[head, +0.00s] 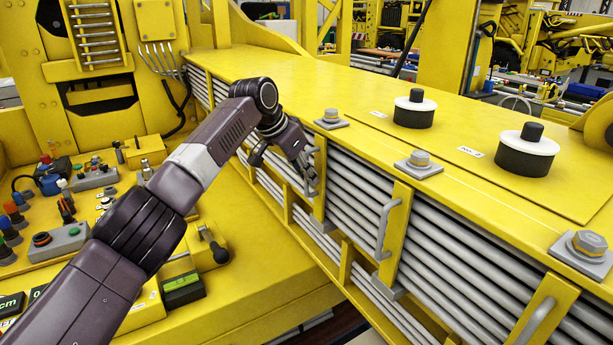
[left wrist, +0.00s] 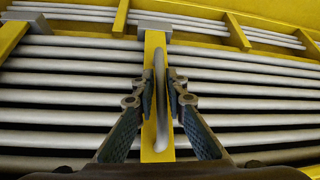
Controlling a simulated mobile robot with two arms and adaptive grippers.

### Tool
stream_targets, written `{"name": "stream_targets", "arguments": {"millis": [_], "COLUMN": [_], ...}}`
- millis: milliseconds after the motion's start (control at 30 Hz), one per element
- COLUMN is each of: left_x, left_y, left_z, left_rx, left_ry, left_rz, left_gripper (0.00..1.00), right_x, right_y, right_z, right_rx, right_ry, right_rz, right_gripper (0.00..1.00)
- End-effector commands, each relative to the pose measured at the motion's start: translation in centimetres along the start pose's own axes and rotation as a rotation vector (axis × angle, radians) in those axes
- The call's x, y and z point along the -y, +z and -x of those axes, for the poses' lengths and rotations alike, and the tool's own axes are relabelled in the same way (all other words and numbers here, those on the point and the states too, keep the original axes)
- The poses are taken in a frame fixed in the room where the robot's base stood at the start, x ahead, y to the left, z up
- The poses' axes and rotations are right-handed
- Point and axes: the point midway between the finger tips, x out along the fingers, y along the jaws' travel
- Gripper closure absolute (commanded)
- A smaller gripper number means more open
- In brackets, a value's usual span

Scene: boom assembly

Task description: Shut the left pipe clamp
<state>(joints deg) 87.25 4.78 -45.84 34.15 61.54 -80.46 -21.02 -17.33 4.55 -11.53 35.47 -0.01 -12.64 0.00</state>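The left pipe clamp is a yellow upright bar (head: 320,200) with a grey handle, set against a row of grey pipes. In the left wrist view the clamp bar (left wrist: 153,135) runs down the middle, with its grey handle (left wrist: 161,100) standing on it. My left gripper (head: 308,182) is at this clamp and partly covers its handle in the head view. In the left wrist view its fingers (left wrist: 161,88) are apart, one on each side of the handle. Yellow shows between the left finger and the handle; contact on the right side cannot be told. My right gripper is not in view.
More clamps with grey handles (head: 387,228) stand to the right along the yellow boom (head: 330,85). Bolts and black-and-white knobs (head: 415,108) rise from its top. A yellow bench (head: 235,290) with control boxes (head: 60,240) lies below my left arm.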

Motion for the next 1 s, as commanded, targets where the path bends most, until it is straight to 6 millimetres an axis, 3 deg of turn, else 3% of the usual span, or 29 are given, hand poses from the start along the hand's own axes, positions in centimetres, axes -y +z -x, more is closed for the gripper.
{"name": "stream_targets", "arguments": {"millis": [100,467,567,1000], "left_x": [0.0,0.1,0.1,0.1], "left_y": [0.0,0.1,0.0,0.0], "left_z": [0.0,0.5,1.7,10.3], "left_rx": [0.001,0.001,-0.001,0.0], "left_ry": [0.0,0.001,0.0,0.0], "left_rz": [0.0,0.001,0.0,0.001], "left_gripper": [0.74,0.74,0.74,0.74], "right_x": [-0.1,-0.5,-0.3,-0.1], "right_y": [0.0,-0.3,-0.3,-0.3], "right_z": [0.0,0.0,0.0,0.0], "right_rx": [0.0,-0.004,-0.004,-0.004], "right_ry": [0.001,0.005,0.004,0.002], "right_rz": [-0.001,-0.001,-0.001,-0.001], "right_gripper": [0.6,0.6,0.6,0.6]}}
